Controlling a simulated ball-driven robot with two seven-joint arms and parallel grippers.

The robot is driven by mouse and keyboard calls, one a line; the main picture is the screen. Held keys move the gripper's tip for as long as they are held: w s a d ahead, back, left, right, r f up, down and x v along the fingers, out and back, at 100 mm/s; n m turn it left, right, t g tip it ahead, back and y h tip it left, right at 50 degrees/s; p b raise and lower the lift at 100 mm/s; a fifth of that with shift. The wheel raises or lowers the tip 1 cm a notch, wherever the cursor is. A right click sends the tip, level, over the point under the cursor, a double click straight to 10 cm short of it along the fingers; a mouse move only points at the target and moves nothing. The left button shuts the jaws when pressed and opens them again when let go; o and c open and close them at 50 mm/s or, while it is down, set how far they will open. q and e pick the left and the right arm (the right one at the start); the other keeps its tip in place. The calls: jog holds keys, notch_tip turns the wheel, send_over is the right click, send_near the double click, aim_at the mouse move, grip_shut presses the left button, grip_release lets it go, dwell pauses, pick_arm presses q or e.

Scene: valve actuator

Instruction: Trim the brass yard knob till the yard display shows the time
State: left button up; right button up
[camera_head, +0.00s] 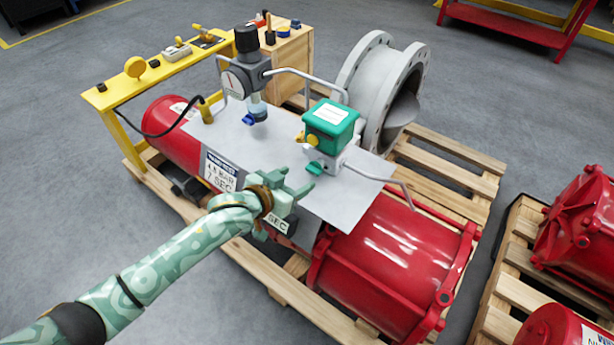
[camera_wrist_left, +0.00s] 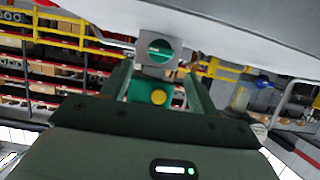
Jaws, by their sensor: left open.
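My left gripper (camera_head: 292,185) is open at the front edge of the grey plate on the red actuator. In the left wrist view its fingers (camera_wrist_left: 157,85) stand either side of a round brass-yellow knob (camera_wrist_left: 158,97) on a green body; I cannot tell whether they touch it. A grey bracket with a round hole (camera_wrist_left: 160,50) is just beyond. In the head view a yellow-brass part (camera_head: 312,141) shows beside the green box (camera_head: 331,118). A label ending in SEC (camera_head: 278,225) is partly hidden by my gripper, so its reading is not visible. My right gripper is out of view.
A white card reading 4.8 BAR, 7 SEC (camera_head: 221,170) hangs at the plate's left front. A gauge (camera_head: 232,83) with a black-topped regulator (camera_head: 247,42) and thin pipes stand above the plate (camera_head: 350,195). A yellow bench (camera_head: 165,68) is behind; red cylinders (camera_head: 580,215) lie right.

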aim_at(312, 170)
pick_arm(q)
jog(key=b+x, duration=0.2)
jog(key=x, duration=0.3)
jog(key=shift+s+f, duration=0.1)
jog(key=shift+f, duration=0.05)
jog(key=shift+w+d, duration=0.2)
jog(key=shift+w, duration=0.2)
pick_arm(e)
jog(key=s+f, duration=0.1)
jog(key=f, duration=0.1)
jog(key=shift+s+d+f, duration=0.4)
pick_arm(q)
jog(key=c, duration=1)
